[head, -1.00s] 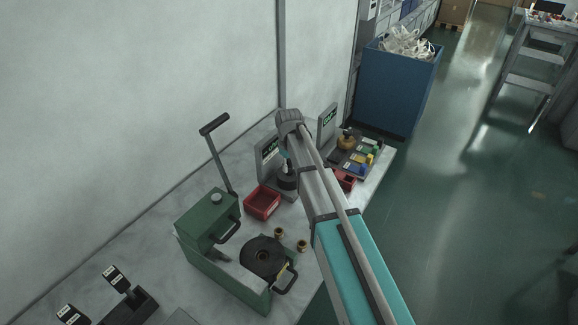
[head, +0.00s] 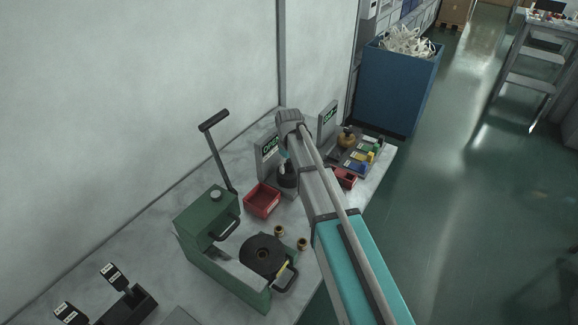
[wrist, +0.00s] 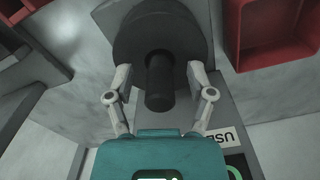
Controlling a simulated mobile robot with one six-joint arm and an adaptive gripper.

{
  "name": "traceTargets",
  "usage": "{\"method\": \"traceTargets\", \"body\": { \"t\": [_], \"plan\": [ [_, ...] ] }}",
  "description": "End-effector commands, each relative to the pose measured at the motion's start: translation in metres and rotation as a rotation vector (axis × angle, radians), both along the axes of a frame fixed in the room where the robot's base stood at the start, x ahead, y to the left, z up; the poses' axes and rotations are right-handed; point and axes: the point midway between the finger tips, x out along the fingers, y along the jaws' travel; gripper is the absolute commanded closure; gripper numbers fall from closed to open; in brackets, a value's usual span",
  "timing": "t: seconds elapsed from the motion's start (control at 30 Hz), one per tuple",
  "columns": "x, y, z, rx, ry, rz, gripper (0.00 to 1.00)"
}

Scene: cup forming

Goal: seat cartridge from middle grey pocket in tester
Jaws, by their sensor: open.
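My gripper (wrist: 160,78) is open in the wrist view, with one finger on each side of a dark upright post (wrist: 159,82). The post stands out from a wide dark round body (wrist: 150,38), and I see no clear grip on it. In the head view this dark round piece (head: 288,178) stands beside a grey upright panel with a green display (head: 268,150); my arm partly covers it. I cannot tell which part is the tester or the cartridge, and I cannot make out a middle grey pocket.
A red bin (head: 262,201) stands close by and also shows in the wrist view (wrist: 275,30). Another red bin (head: 345,178) is right of my arm. A dark tray (head: 337,158) holds coloured pieces. The green press (head: 207,212) with its raised lever and two brass cups (head: 302,244) are nearer.

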Motion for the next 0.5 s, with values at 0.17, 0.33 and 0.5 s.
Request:
{"method": "traceTargets", "body": {
  "t": [0.17,0.33,0.5],
  "plan": [
    [0.0000,0.0000,0.0000,0.000,0.000,0.000,0.30],
    [0.0000,0.0000,0.0017,0.000,0.000,0.000,0.30],
    [0.0000,0.0000,0.0080,0.000,0.000,0.000,0.30]
  ]
}}
